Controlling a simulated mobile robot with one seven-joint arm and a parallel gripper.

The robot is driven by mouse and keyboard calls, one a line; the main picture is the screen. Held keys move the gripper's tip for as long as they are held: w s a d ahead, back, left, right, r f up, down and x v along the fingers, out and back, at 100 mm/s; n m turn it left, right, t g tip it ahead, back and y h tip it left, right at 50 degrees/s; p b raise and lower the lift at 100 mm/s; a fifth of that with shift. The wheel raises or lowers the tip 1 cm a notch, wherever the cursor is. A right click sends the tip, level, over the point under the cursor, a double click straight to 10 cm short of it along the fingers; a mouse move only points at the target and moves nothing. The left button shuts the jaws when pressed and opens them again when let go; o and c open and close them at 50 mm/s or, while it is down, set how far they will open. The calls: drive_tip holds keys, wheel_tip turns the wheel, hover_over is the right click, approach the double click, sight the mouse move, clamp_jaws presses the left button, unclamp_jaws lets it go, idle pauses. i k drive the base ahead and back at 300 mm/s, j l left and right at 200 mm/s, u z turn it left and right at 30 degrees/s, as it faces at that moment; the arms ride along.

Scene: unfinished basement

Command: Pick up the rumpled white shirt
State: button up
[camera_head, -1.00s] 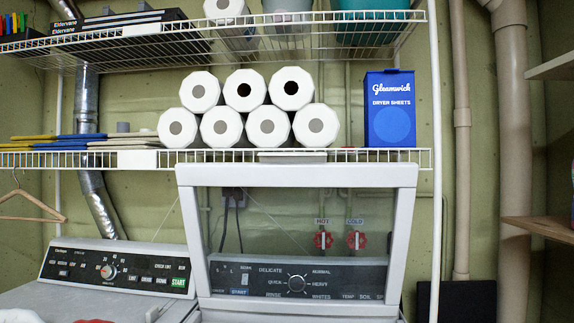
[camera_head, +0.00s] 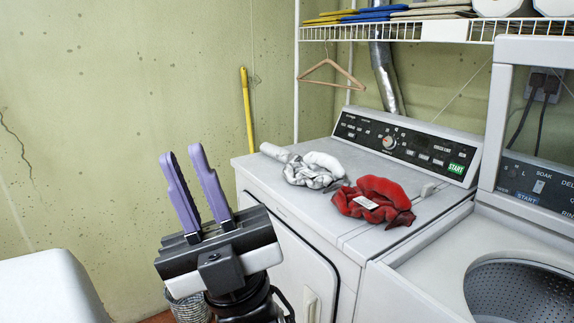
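A rumpled white shirt (camera_head: 312,169) lies on the left part of the dryer top (camera_head: 364,223). A rumpled red garment with a white tag (camera_head: 375,200) lies right next to it, in front and to the right. My gripper (camera_head: 196,186) is in the lower left of the view, with two purple fingers pointing up. The fingers are apart with a narrow gap and nothing between them. The gripper is to the left of the dryer and away from the shirt.
An open washer (camera_head: 430,278) with its drum showing stands at the right. A wire shelf (camera_head: 455,30) with a hanging wooden hanger (camera_head: 333,68) is above. A yellow pole (camera_head: 246,110) leans on the wall. A white rounded object (camera_head: 55,290) is at lower left.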

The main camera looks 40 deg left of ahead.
sight(317, 170)
drive_tip(key=u, duration=1.05)
drive_tip(key=i+j+z, duration=0.2)
drive_tip(key=i+j, duration=0.15)
drive_tip(key=j, duration=0.3)
drive_tip(key=i+j+z, duration=0.1)
drive_tip(key=j, duration=0.25)
drive_tip(key=i+j+z, duration=0.1)
drive_tip(key=i+j, duration=0.15)
drive_tip(key=j, duration=0.15)
drive_tip(key=i+j+z, duration=0.1)
drive_tip(key=j, duration=0.25)
drive_tip(key=i+j+z, duration=0.1)
drive_tip(key=j, duration=0.3)
drive_tip(key=i, duration=0.05)
